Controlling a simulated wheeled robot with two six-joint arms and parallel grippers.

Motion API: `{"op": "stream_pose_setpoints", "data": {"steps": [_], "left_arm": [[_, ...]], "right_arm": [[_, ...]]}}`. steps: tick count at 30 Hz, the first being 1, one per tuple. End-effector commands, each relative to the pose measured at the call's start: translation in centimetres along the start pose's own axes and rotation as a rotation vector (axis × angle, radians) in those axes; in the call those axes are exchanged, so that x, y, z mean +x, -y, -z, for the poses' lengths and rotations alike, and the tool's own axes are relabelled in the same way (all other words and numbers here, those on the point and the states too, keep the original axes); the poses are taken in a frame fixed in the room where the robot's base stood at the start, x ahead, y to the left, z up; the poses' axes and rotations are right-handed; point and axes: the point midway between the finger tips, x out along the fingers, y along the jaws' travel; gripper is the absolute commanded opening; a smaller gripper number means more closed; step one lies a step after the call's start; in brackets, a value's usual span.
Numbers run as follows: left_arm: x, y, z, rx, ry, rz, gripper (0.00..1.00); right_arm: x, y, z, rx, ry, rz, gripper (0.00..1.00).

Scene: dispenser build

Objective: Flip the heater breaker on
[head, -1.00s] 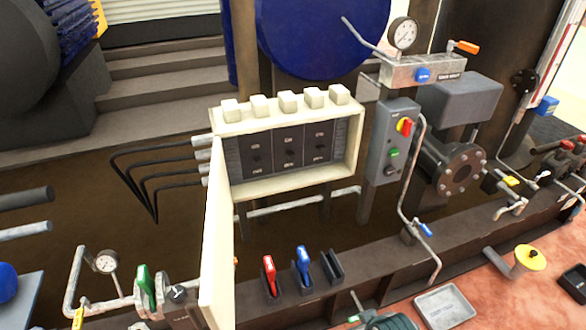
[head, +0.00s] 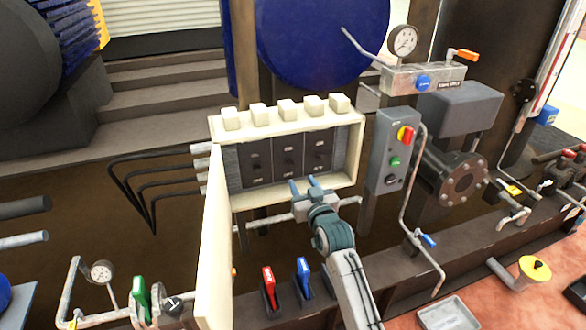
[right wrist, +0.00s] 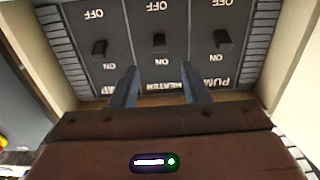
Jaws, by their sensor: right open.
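The breaker box (head: 213,180) is cream, with its door (head: 212,250) open at the left. Its dark panel has three breakers in a row. The heater breaker (head: 287,163) is the middle one, also in the right wrist view (right wrist: 159,42), where its label reads upside down. Its black lever sits between the OFF and ON marks; I cannot tell its setting for sure. My right gripper (head: 302,183) is open and empty, in front of the box's lower edge. In the wrist view its fingers (right wrist: 158,72) point at the heater breaker, apart from the lever. My left gripper is out of view.
A pump breaker (right wrist: 222,38) sits beside the heater breaker. A grey control box (head: 392,150) with a red-yellow knob stands right of the breaker box. Red (head: 269,287) and blue (head: 303,277) handles stand below. A grey tray (head: 448,314) lies at lower right.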

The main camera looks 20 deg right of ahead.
Motion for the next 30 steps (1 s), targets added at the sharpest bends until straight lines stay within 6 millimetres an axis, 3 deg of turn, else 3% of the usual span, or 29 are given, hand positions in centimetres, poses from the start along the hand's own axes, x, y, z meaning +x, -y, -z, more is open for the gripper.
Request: {"op": "stream_pose_setpoints", "data": {"steps": [6,12,18,26,30], "left_arm": [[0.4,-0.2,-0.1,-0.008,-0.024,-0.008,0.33],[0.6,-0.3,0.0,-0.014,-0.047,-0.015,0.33],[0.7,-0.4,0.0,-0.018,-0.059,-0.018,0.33],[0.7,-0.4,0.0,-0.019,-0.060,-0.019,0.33],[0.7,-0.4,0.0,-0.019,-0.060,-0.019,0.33]], "right_arm": [[4.3,0.0,0.0,-0.001,-0.001,0.000,0.42],[7.4,0.0,-0.1,-0.001,0.001,0.000,0.42],[8.7,0.0,-0.1,-0.001,0.002,0.000,0.42],[8.8,0.0,-0.1,-0.001,0.002,0.000,0.42],[8.8,0.0,-0.1,-0.001,0.002,0.000,0.18]]}}
